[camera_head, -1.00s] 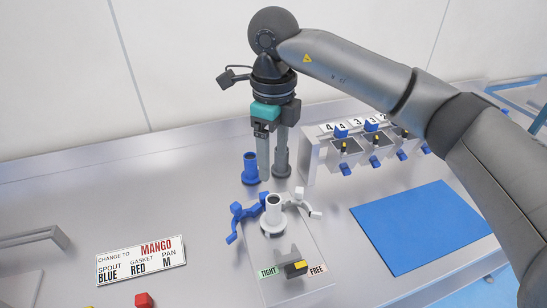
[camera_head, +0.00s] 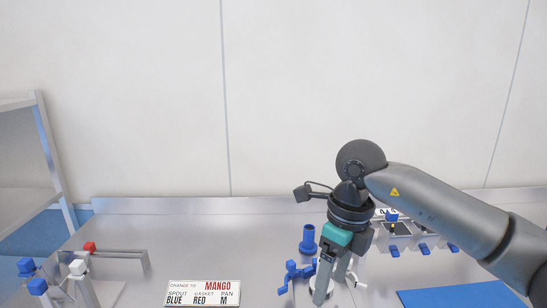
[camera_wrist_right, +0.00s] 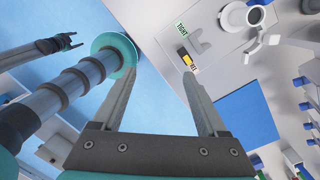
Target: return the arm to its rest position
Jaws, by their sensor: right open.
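My right gripper (camera_head: 332,288) points down in the head view, in front of the filling fixture and partly covering its white collar. In the right wrist view my right gripper (camera_wrist_right: 160,78) is open with nothing between its fingers. Beyond the fingertips lie the white ring-shaped collar (camera_wrist_right: 247,15) and the yellow-and-black lever (camera_wrist_right: 184,56) between the TIGHT and FREE labels. A blue clamp arm (camera_head: 296,273) shows left of the gripper, and a blue spout (camera_head: 308,240) stands behind it. My left gripper is not seen in the head view.
A changeover sign (camera_head: 202,293) reading MANGO, BLUE, RED, M lies left of the fixture. A blue mat (camera_head: 460,296) lies at the right. A numbered rack (camera_head: 405,232) stands behind my right forearm. The back middle of the steel table (camera_head: 200,235) is clear.

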